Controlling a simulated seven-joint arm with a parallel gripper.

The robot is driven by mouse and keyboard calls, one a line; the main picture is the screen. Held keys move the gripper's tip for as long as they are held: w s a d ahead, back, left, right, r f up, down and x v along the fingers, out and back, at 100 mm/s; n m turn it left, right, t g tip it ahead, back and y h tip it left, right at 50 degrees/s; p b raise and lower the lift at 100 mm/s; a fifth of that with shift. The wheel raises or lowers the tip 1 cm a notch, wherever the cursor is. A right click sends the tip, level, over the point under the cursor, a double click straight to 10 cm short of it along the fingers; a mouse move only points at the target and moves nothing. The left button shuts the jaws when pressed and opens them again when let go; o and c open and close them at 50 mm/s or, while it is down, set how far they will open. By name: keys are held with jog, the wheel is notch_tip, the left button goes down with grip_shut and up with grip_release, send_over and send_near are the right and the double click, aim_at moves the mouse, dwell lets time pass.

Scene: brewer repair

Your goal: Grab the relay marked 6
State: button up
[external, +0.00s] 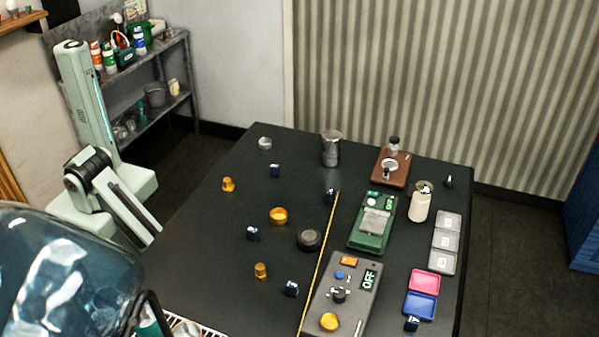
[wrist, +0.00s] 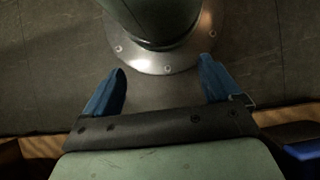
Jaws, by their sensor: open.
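Several small dark blue blocks that look like relays stand on the black table (external: 225,255) in the external view. One relay (external: 274,170) is at the back left, one (external: 331,196) is near the yellow line, and one (external: 252,234) is left of the black round knob. Another relay (external: 291,289) is at the front, and one (external: 412,323) is by the blue tray. Their markings are too small to read, so I cannot tell which is 6. My gripper (wrist: 163,82) shows in the wrist view with blue fingers apart and nothing between them.
Orange caps (external: 228,184), an orange ring (external: 278,215) and a black knob (external: 310,239) lie among the relays. Right of the yellow line stand a grey control box (external: 345,290), a green scale (external: 366,240) and a cream bottle (external: 420,205). A metal cup (external: 331,150) is at the back.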

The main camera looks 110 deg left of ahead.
jog(key=c, duration=0.7)
